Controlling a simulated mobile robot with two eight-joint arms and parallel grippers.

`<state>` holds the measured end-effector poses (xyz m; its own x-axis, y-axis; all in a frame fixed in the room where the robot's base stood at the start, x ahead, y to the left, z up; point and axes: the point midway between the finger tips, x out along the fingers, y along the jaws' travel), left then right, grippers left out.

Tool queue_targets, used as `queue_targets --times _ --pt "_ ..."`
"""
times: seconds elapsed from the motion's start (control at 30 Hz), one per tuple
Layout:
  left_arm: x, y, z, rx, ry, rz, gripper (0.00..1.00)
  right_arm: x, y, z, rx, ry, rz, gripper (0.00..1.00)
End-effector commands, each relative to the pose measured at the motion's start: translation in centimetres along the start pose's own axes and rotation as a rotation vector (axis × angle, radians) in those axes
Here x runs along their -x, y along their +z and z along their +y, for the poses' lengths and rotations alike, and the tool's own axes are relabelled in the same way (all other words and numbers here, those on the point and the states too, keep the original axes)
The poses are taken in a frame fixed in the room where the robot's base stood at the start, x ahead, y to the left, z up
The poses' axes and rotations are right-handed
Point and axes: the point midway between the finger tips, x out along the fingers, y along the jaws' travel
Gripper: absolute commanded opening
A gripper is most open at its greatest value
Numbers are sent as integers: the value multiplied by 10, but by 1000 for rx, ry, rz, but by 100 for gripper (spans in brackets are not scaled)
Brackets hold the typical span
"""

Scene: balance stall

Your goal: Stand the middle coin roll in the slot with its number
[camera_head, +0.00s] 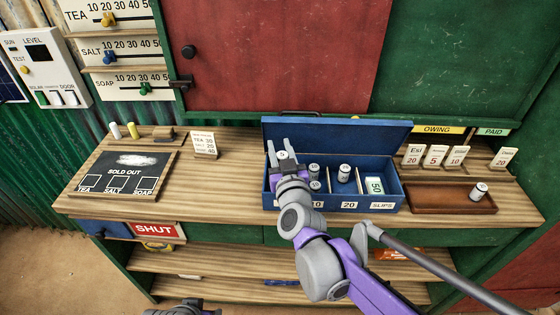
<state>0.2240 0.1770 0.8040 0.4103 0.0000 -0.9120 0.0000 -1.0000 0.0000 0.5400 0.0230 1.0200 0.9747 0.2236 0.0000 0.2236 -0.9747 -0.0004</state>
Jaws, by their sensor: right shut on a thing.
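The blue cash box (388,208) stands open on the counter, with a row of compartments. The labels 10 and 20 show on its front; my right arm hides the label farther left. My right gripper (280,153) is over the left part of the box, shut on a white coin roll (282,156) with a dark top. Two coin rolls, a rear one (314,169) and a front one (315,186), stand in the 10 compartment. Another roll (344,173) stands in the 20 compartment. One more roll (480,191) stands in the brown tray (445,202). My left gripper's fingers do not show.
The raised blue lid (345,133) stands behind the compartments. A green 50 note (376,186) lies in the slips section. Price cards (435,156) stand at the back right. A sold-out board (125,173) and a small sign (203,144) are at left.

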Motion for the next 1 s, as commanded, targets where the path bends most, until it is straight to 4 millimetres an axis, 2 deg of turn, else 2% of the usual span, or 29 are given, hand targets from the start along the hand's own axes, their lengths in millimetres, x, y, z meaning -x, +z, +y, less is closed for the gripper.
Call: queue_targets --times 0.17,0.37,0.63,1.0 --pt "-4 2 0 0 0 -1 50 0 14 0 0 1 0 0" --pt "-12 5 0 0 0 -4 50 -3 41 1 1 1 0 0" --pt "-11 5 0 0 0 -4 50 -3 42 1 0 1 1 0" --pt "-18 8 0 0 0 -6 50 -3 53 1 0 1 1 0"
